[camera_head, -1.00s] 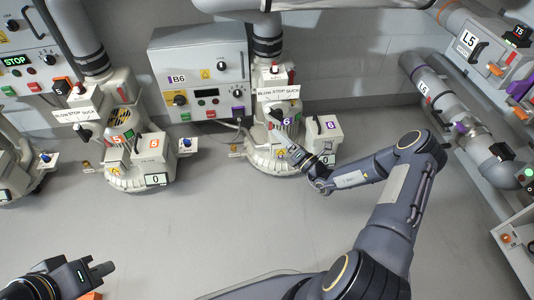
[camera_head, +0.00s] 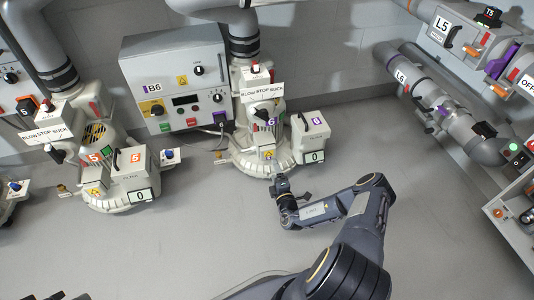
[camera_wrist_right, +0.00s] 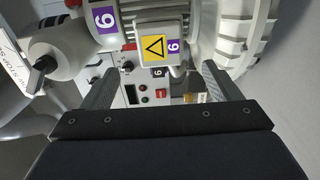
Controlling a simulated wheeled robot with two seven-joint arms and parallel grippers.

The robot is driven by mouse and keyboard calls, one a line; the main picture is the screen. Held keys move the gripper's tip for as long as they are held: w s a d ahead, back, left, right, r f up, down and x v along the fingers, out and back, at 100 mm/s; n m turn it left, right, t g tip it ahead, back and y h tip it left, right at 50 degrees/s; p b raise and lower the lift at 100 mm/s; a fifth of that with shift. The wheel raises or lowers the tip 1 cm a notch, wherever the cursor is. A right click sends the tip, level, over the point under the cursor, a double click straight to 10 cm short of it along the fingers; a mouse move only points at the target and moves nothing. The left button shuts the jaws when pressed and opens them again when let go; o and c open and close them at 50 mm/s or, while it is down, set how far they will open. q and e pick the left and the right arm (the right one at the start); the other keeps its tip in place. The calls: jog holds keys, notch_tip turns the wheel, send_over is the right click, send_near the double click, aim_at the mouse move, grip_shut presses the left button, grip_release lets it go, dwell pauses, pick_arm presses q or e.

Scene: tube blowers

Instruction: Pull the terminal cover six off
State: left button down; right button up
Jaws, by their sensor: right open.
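The terminal cover six (camera_head: 269,155) is a small light box with a yellow warning triangle, low on the front of blower 6 (camera_head: 258,120). In the right wrist view the cover (camera_wrist_right: 163,41) shows its triangle and a purple 6 label, and is still seated on the blower. My right gripper (camera_head: 276,177) is just in front of and below it. In the wrist view the fingers of my right gripper (camera_wrist_right: 157,75) are wide apart, with the cover ahead between them; no contact shows. Only a dark sliver, perhaps of my left gripper, shows at the bottom left.
A handled box labelled 6 (camera_head: 312,137) stands right of the cover. Control panel B6 (camera_head: 176,85) is behind on the left. Blower 5 (camera_head: 105,150) stands further left. Pipes (camera_head: 440,110) run along the right wall. The floor in front is clear.

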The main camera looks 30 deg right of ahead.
aim_at(269, 155)
jog(key=b+x, duration=0.3)
jog(key=x, duration=0.4)
jog(key=shift+w+f+b, duration=0.1)
jog(key=shift+w+b, duration=0.15)
jog(key=shift+b, duration=0.15)
jog(key=shift+b+x, duration=0.3)
jog(key=shift+x, duration=0.45)
jog(key=shift+r, duration=0.2)
jog(key=c, duration=1.3)
jog(key=shift+p+v, duration=1.05)
jog(key=shift+v, duration=0.4)
jog(key=shift+p+v, duration=0.7)
jog(key=shift+v, duration=0.85)
